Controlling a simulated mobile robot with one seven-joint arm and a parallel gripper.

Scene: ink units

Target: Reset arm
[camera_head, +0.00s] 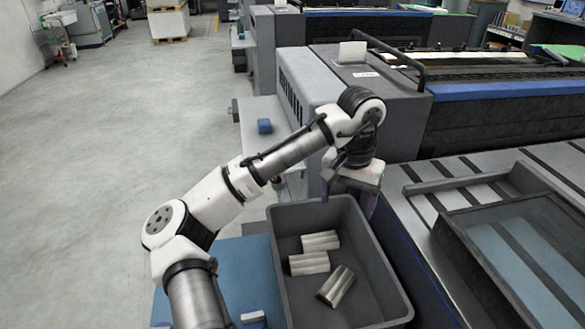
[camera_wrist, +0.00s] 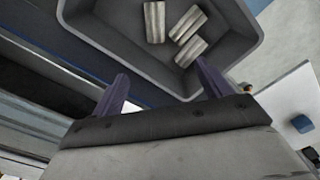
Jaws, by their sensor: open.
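My gripper (camera_head: 348,196) is raised above the far edge of a dark grey bin (camera_head: 383,272), with its fingers pointing down. The fingers are open and empty; in the wrist view my gripper (camera_wrist: 163,76) shows two purple fingers spread wide with nothing between them. Three silvery ridged ink units lie loose on the bin floor: one at the back (camera_head: 321,241), one at the left (camera_head: 309,263) and one tilted at the front (camera_head: 336,286). The wrist view shows the bin (camera_wrist: 120,42) and these units beyond the fingertips. My fingers touch none of them.
A large grey and blue machine (camera_head: 350,98) stands behind. A sloped panel with a framed tray (camera_head: 520,250) is at the right, close beside the bin. A small blue block (camera_head: 264,126) sits on a pale ledge left of the machine. The grey floor (camera_head: 130,110) at the left is open.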

